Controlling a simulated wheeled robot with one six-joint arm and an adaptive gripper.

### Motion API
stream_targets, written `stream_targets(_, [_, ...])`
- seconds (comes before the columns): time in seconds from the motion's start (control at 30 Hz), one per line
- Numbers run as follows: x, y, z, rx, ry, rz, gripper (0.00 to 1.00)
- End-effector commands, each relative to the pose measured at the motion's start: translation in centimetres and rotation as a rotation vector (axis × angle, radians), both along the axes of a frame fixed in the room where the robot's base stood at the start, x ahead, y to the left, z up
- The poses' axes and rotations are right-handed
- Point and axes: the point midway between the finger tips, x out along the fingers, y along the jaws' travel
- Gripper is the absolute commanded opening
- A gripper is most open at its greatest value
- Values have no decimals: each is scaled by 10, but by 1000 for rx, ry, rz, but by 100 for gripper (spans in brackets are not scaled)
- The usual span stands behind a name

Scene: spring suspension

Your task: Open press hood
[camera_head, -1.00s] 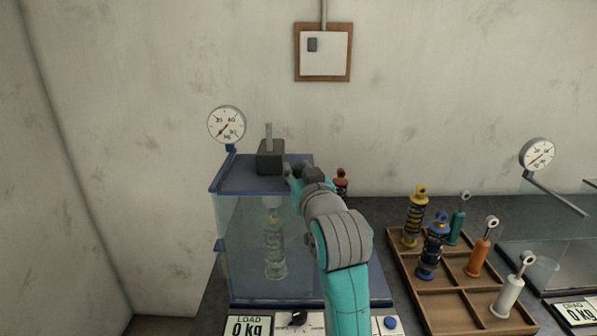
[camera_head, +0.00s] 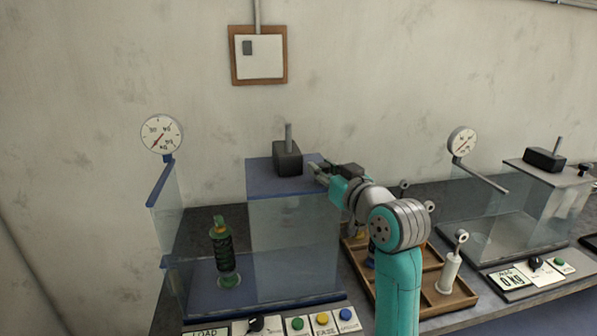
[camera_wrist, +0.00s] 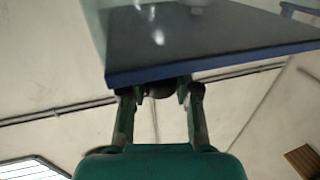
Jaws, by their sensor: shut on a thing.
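The press hood (camera_head: 292,225) is a clear-walled box with a blue top, bearing a dark block with an upright rod. It stands at the right part of the left press (camera_head: 200,285), whose left part is uncovered. A dark green spring damper (camera_head: 222,258) stands upright on the press bed, left of the hood. My gripper (camera_head: 317,172) is at the hood's top right edge. In the wrist view, my gripper (camera_wrist: 160,92) has its fingers around a dark knob (camera_wrist: 162,91) just under the hood's edge (camera_wrist: 205,66). The fingertips' contact is partly hidden.
A wooden tray (camera_head: 440,300) with dampers lies right of the press, partly behind my arm. A second press with clear walls (camera_head: 480,215) stands farther right. A gauge (camera_head: 161,135) rises at the press's back left. Buttons (camera_head: 322,318) line the press front.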

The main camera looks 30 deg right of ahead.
Motion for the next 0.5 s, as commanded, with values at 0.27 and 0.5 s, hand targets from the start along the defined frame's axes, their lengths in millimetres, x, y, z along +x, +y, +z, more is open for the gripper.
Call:
stream_targets(0.27, [-5,-15,0,0,1,0,0])
stream_targets(0.5, [-4,-15,0,0,1,0,0])
